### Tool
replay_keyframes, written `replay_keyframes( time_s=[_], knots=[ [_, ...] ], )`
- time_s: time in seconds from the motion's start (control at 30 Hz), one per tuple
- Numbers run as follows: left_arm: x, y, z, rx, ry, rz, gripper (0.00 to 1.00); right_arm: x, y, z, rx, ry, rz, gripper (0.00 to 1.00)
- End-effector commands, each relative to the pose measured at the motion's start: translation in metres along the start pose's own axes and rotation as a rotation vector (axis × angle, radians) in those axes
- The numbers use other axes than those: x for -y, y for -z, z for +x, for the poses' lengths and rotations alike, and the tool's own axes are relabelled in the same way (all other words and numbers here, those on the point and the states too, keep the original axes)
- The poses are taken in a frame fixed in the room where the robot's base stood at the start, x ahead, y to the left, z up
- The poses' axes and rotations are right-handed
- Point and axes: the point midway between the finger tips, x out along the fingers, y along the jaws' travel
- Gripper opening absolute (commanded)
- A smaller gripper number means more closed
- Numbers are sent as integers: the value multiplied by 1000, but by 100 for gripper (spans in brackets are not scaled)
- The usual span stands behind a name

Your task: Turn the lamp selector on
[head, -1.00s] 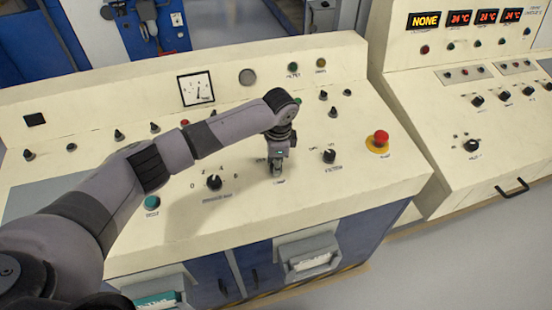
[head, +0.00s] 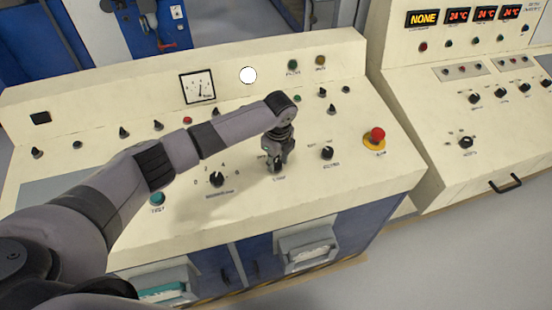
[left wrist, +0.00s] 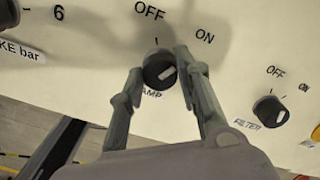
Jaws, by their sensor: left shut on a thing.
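The lamp selector (left wrist: 155,72) is a round black knob with a white mark on its right side, the side of the ON label. Its printed label, partly hidden by a finger, reads "AMP". My left gripper (head: 277,168) is down at the console front and shut on this knob, one finger on each side, as the left wrist view also shows (left wrist: 160,80). In the head view the gripper mostly hides the knob. A round lamp (head: 248,75) on the console's back panel glows white. My right gripper is not in view.
The filter knob (head: 327,153) stands just right of my gripper, and a red emergency button (head: 377,135) is farther right. The brake knob (head: 217,180) is to the left. A second console (head: 460,110) with red displays stands at the right.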

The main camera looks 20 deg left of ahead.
Motion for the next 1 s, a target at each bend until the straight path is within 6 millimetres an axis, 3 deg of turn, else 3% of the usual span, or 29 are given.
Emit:
replay_keyframes(
  time_s=[0.6, 0.63, 0.9, 1.0],
  knots=[
    [1, 1, -1, -2, 3, 43, 3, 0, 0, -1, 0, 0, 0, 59],
    [1, 1, -1, -2, 3, 43, 33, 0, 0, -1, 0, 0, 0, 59],
    [0, 1, 0, -1, 2, 41, 51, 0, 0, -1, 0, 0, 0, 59],
    [0, 0, 0, -1, 1, 41, 51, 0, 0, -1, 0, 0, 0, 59]
  ],
)
